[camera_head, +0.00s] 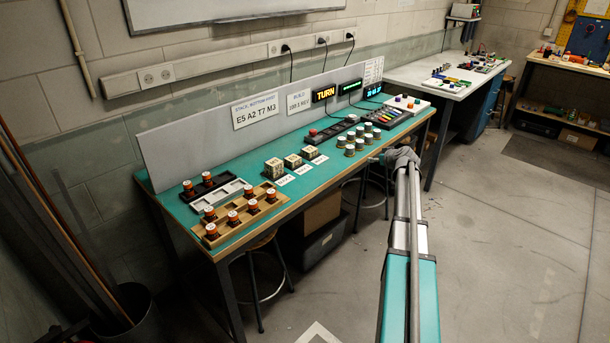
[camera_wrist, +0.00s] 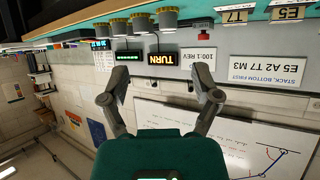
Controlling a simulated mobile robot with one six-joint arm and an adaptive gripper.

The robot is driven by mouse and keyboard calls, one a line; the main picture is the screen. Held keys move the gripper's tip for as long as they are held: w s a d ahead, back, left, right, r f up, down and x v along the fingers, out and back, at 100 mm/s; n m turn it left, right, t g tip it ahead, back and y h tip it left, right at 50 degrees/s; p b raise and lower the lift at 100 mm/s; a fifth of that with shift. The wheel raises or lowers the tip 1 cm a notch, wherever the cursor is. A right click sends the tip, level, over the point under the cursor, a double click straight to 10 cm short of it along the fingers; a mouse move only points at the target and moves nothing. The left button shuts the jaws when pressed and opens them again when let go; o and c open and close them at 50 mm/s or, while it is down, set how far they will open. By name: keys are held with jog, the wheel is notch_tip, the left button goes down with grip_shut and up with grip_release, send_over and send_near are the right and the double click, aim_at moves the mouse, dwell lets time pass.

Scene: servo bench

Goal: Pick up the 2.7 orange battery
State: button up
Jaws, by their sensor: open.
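Several orange-red cylinders with pale tops, which look like the batteries, stand at the left end of the bench in the head view. Some, such as the front orange battery (camera_head: 211,232), are on a wooden rack (camera_head: 222,237); two more, including the back-left cylinder (camera_head: 188,187), sit in a black tray (camera_head: 206,187). Their markings are too small to read, so I cannot tell which is 2.7. My gripper (camera_head: 402,157) is in front of the bench's right part, far from them. In the wrist view my gripper (camera_wrist: 163,78) is open and empty; no orange battery shows there.
The teal bench (camera_head: 240,228) also carries a white tray (camera_head: 222,195), lettered blocks (camera_head: 274,167) and several green-grey cylinders (camera_head: 350,150). A grey panel (camera_head: 200,145) stands along its back. A stool (camera_head: 262,250) is underneath. The floor at right is clear.

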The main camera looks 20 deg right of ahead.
jog(key=s+a+f+n+g+y, duration=0.1)
jog(key=s+a+f+g, duration=0.15)
jog(key=a, duration=0.85)
jog(key=s+a+f+g+y, duration=0.1)
jog(key=s+a+f+g, duration=0.15)
jog(key=a, duration=0.85)
jog(key=s+a+f+n+g+y, duration=0.1)
jog(key=s+a+f, duration=0.15)
jog(key=a, duration=0.85)
jog(key=s+a+f+g+h, duration=0.1)
jog(key=s+a+g, duration=0.2)
jog(key=s+a, duration=0.5)
jog(key=s+a+f+g+h, duration=0.1)
jog(key=s+a+g, duration=0.2)
jog(key=s+a, duration=0.5)
jog(key=s, duration=0.4)
jog(key=shift+s+a+m, duration=0.2)
jog(key=shift+s+m, duration=0.15)
jog(key=shift+m, duration=0.05)
jog(key=shift+c, duration=0.2)
jog(key=shift+c, duration=1.4)
